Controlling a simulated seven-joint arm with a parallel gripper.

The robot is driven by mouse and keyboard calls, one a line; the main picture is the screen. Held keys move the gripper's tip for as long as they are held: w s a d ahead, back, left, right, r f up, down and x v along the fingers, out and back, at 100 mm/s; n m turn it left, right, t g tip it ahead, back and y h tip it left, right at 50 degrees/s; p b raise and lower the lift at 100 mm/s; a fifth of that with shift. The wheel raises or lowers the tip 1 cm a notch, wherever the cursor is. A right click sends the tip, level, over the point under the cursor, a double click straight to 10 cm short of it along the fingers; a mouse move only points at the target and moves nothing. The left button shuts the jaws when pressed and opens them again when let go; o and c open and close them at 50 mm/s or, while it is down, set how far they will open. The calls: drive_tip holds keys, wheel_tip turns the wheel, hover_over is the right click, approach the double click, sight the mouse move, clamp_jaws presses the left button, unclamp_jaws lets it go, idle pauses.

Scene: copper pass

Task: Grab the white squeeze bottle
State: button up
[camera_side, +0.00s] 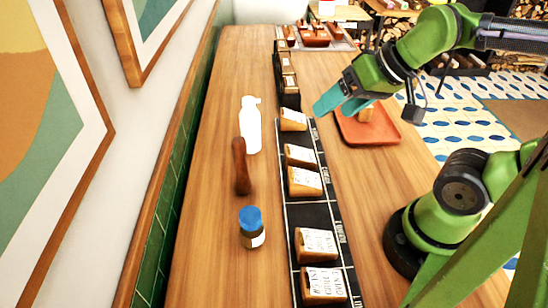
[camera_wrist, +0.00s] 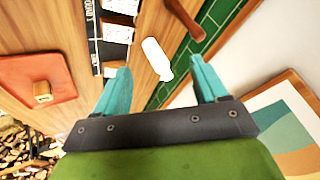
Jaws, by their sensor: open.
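The white squeeze bottle (camera_side: 250,126) stands on the wooden counter, left of the row of labelled blocks, in the side view. In the wrist view the bottle (camera_wrist: 157,58) appears between and beyond my fingertips. My gripper (camera_side: 326,104), with teal fingers, is in the air right of the bottle, above the edge of the dark mat. In the wrist view my gripper (camera_wrist: 160,84) has its fingers wide apart with nothing between them. The bottle is apart from the fingers.
A brown wooden pepper mill-like object (camera_side: 241,167) and a blue-capped jar (camera_side: 251,227) stand nearer along the counter. Labelled blocks (camera_side: 304,181) line a dark mat (camera_side: 312,214). A red tray (camera_side: 379,135) holds a small block. A green tiled wall (camera_side: 172,190) borders the left.

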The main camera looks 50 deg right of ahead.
drive_tip(key=shift+o, duration=0.4)
drive_tip(key=shift+o, duration=1.2)
